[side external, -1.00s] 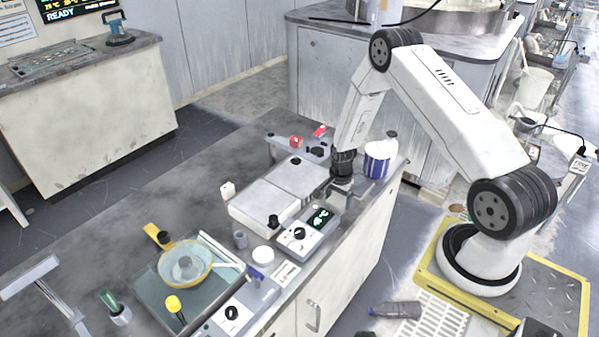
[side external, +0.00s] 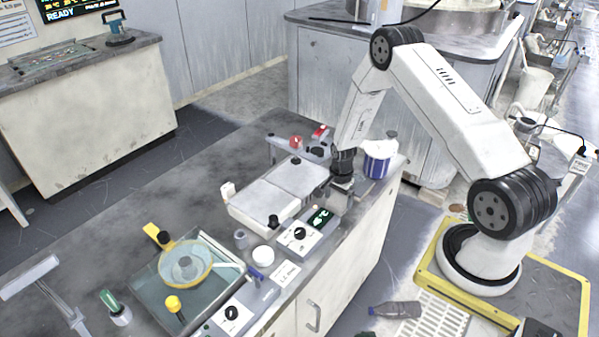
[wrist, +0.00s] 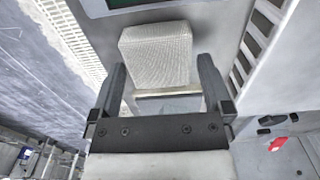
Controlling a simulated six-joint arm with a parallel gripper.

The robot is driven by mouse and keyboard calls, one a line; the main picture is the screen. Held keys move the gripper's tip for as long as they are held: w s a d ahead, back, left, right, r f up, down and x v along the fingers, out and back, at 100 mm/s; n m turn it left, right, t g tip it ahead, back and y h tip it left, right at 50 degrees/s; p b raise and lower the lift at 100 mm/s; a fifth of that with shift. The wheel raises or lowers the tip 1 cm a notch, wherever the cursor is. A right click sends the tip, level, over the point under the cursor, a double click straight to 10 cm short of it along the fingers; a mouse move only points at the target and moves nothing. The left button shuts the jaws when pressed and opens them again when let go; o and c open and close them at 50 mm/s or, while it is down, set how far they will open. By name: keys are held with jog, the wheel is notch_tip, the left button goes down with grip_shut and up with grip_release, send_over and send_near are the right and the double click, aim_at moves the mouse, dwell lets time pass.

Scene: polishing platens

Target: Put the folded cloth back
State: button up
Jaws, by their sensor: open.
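The folded cloth (wrist: 157,52) is a pale, woven-looking pad. In the wrist view it lies just beyond and between my fingertips. My gripper (wrist: 162,66) is open, with one dark finger on each side of the cloth. A gap shows at the right finger; whether the left finger touches the cloth I cannot tell. In the side view my gripper (side external: 340,201) points down low over the right edge of the bench, beside the control box with the green display (side external: 320,218). I cannot make out the cloth there.
A grey-white twin-platen unit (side external: 265,205) stands left of my gripper. A tray with a yellow-rimmed bowl (side external: 185,262) is at the front.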

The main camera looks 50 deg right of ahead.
aim_at(338, 201)
notch_tip(338, 201, up, 12)
jog(key=shift+f, duration=0.25)
dwell(0.5)
jog(key=shift+a, duration=0.1)
dwell(0.4)
jog(key=s+a+r+n+t, duration=0.1)
jog(key=s+a+r+n, duration=0.4)
jog(key=a+n, duration=0.4)
jog(key=s+a+r+n+t, duration=0.1)
jog(key=s+a+r+n, duration=0.4)
jog(key=a+r+n, duration=0.3)
jog(key=a+n, duration=0.1)
jog(key=a, duration=0.2)
jog(key=shift+a+r+t, duration=0.2)
jog(key=shift+t, duration=0.1)
